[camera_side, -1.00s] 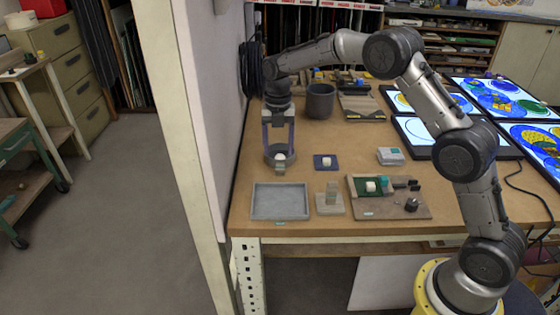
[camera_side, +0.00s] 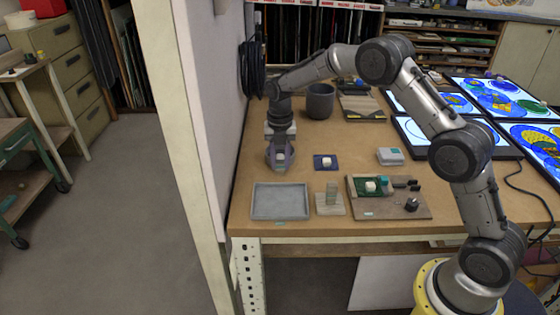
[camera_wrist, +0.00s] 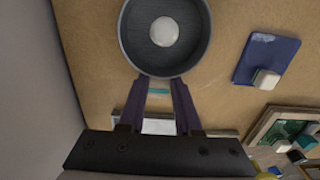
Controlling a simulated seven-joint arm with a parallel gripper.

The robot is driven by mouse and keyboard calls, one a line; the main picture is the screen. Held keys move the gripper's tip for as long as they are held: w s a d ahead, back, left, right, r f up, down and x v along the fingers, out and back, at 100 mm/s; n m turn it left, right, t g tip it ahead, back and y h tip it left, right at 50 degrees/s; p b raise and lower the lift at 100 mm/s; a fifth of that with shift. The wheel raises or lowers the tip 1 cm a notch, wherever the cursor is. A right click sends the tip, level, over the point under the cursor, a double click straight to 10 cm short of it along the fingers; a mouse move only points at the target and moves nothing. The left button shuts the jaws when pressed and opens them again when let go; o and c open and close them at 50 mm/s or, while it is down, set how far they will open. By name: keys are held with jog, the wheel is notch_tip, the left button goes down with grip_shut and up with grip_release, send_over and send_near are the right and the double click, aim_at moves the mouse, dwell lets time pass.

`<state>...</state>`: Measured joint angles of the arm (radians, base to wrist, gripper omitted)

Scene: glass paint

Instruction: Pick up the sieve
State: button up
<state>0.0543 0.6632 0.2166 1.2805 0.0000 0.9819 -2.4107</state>
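The sieve is most likely the round, dark grey vessel (camera_wrist: 129,33) with a white round lump (camera_wrist: 164,32) inside, at the top of the wrist view. In the side view the vessel (camera_side: 269,161) stands at the left of the bench and is partly hidden by my gripper. My gripper (camera_side: 278,162) points down at the vessel's near side. In the wrist view its two purple fingers (camera_wrist: 160,82) are apart, with tips by the vessel's near rim. A narrow teal strip shows between them. I cannot tell whether the tips touch the vessel.
A grey tray (camera_side: 280,216) lies in front. A purple pad (camera_side: 318,165) with a white block is to the right, and a glass piece on a small base (camera_side: 329,210) stands nearer. A wooden board (camera_side: 390,211) holds small parts. A dark pot (camera_side: 320,100) stands behind.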

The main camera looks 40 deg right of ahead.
grip_shut()
jog(key=shift+r, duration=0.1)
